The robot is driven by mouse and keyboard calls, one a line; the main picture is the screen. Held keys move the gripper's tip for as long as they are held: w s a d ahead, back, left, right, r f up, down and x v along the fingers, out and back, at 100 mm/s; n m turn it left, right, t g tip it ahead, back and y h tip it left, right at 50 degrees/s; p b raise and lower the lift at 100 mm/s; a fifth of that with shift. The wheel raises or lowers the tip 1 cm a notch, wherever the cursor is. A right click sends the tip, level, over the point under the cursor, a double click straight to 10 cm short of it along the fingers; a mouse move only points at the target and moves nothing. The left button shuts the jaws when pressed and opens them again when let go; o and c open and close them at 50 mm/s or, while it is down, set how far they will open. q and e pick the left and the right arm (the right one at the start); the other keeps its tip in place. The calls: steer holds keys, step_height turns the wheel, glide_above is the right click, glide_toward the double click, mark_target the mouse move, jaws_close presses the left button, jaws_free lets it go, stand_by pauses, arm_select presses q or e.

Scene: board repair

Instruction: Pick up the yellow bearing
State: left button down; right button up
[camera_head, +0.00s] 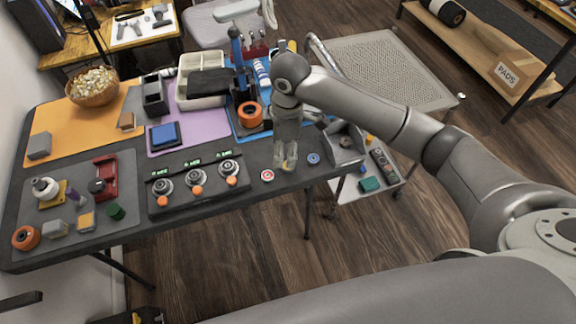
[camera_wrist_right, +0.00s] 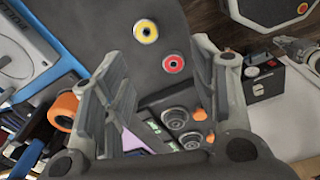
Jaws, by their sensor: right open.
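The yellow bearing appears just beyond the fingertips; the exact height gap is hard to tell.
A red bearing (camera_head: 267,175) lies left of the gripper and a blue bearing (camera_head: 313,158) lies right. A black panel with knobs (camera_head: 198,189) is further left. A grey bin (camera_head: 345,142) stands to the right. An orange roll (camera_head: 250,114) sits behind.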

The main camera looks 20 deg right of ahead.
steer(key=shift+h, duration=0.3)
steer(key=f, duration=0.1)
steer(key=w+d+f, duration=0.1)
steer(key=d+f, duration=0.1)
steer(key=shift+w+d+f, duration=0.1)
steer(key=shift+w+f, duration=0.05)
steer(key=shift+w, duration=0.1)
steer(key=f, duration=0.4)
steer(key=shift+s+a+f+p, duration=0.1)
steer(key=shift+s+a+p, duration=0.05)
steer(key=shift+a+p, duration=0.25)
steer(key=shift+f, duration=0.6)
steer(key=c, duration=1.1)
steer(key=shift+o, duration=0.2)
steer(key=shift+r, duration=0.1)
